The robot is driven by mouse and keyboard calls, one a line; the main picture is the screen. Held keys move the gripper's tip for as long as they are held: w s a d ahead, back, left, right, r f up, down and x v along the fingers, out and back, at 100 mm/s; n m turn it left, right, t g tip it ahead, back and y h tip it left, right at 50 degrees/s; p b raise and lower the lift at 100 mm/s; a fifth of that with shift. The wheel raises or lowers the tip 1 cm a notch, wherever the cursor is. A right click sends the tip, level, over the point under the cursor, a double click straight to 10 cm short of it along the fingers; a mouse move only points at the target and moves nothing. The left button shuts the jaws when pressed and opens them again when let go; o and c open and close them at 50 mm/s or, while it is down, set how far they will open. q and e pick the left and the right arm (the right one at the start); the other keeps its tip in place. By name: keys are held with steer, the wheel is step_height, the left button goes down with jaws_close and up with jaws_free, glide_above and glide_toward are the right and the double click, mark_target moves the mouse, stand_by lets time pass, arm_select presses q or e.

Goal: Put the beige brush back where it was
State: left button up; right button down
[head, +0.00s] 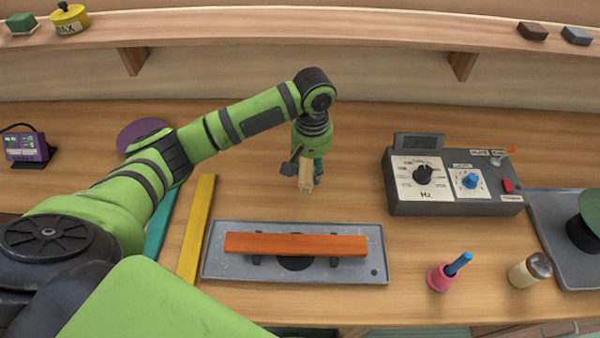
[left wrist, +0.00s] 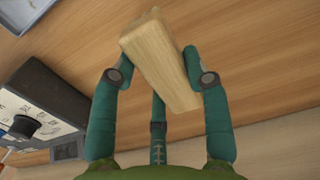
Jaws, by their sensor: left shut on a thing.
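My left gripper (head: 306,172) hangs pointing down over the bare middle of the bench, behind the grey tray. It is shut on a pale, block-shaped wooden thing, the beige brush (head: 306,181). In the left wrist view, the brush (left wrist: 160,60) sits slanted between the teal fingers of the gripper (left wrist: 155,77). No bristles show on the sides in view. I cannot tell for sure whether its lower end touches the bench. My right gripper is not in view.
A grey tray (head: 220,262) carries an orange bar (head: 296,244). A yellow bar (head: 197,230) lies left of it. A grey control box (head: 455,207) stands right. A pink cup (head: 438,279) and a cream jar (head: 522,275) stand front right. Bench wood around the gripper is clear.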

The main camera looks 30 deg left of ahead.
arm_select(q)
steer(key=shift+s+a+f, duration=0.15)
steer(key=shift+a+f, duration=0.15)
steer(key=shift+a, duration=0.25)
steer(key=shift+s+a+f, duration=0.1)
steer(key=shift+a+f, duration=0.15)
steer(key=shift+a, duration=0.25)
steer(key=shift+f, duration=0.25)
step_height(320, 180, down, 3)
steer(key=shift+f+p, duration=0.15)
steer(key=shift+p, duration=0.6)
steer(key=shift+a+f, duration=0.1)
steer(key=shift+f, duration=0.15)
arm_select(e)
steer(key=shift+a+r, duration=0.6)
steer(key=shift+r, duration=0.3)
arm_select(q)
steer(key=shift+f, duration=0.1)
steer(key=o, duration=1.2)
steer(key=shift+c, duration=0.2)
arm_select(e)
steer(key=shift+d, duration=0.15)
